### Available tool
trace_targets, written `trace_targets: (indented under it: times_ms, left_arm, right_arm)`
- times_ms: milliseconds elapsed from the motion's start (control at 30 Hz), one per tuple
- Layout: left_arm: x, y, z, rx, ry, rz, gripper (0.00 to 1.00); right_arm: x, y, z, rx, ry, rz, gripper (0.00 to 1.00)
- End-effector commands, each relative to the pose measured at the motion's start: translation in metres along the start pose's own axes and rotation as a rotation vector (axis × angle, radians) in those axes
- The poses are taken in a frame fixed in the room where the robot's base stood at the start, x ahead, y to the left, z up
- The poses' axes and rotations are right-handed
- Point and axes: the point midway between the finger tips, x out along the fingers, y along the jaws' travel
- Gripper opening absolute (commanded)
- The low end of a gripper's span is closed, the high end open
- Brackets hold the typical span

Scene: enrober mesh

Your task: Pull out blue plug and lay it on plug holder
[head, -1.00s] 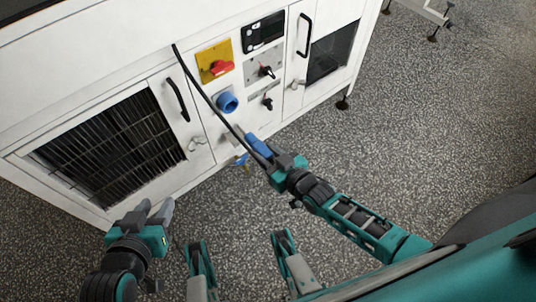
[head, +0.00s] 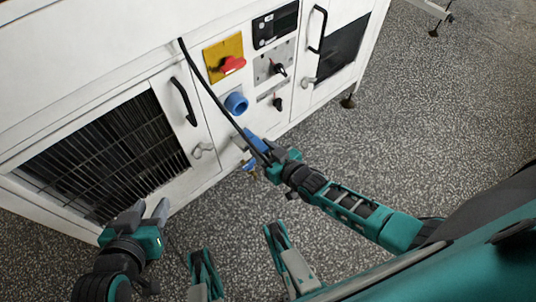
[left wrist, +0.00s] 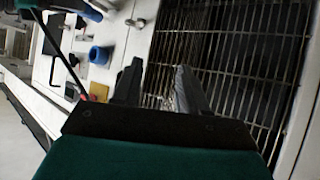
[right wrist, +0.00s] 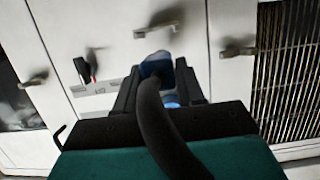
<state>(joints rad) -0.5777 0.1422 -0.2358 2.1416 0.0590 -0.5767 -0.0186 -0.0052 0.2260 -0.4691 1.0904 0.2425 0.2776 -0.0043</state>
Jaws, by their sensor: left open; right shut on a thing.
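The blue plug (head: 254,141) is clear of the blue socket (head: 236,103) on the white machine's front, lower and to the right of it in the head view. My right gripper (head: 265,153) is shut on the plug, which also shows between its fingers in the right wrist view (right wrist: 157,64). A black cable (head: 207,88) hangs from the machine's top to the plug. A small metal bracket (right wrist: 157,29), perhaps the plug holder, shows beyond the plug in the right wrist view. My left gripper (head: 150,212) is open and empty in front of the grille.
The grille (head: 105,155) and a door handle (head: 183,101) are left of the socket. The red switch (head: 232,64) on its yellow plate and black knobs (head: 277,103) are above and right of it. A blue and brass fitting (head: 250,165) sits low. Speckled floor (head: 440,120) is open at right.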

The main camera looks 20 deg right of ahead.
Motion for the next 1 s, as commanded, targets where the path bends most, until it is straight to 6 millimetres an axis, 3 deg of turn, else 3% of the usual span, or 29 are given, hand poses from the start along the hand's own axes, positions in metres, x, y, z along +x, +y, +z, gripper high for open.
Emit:
trace_targets:
  times_ms: [233,500,900,933,1000]
  left_arm:
    - [0.006,0.003,0.006,-0.004,0.002,0.011,0.43]
    - [0.006,0.003,-0.003,-0.003,0.015,0.010,0.43]
    - [0.006,0.002,-0.004,-0.002,0.017,0.008,0.43]
    - [0.006,0.002,-0.003,-0.002,0.017,0.008,0.43]
    - [0.006,0.002,-0.003,-0.003,0.017,0.008,0.43]
  right_arm:
    - [0.026,0.000,-0.002,0.000,0.007,0.000,0.00]
    - [0.029,0.000,0.012,0.001,0.003,0.000,0.00]
    - [0.030,0.000,0.015,0.000,0.005,0.000,0.00]
    - [0.030,0.000,0.015,0.001,0.005,0.000,0.41]
    - [0.030,0.000,0.015,0.000,0.005,0.000,0.48]
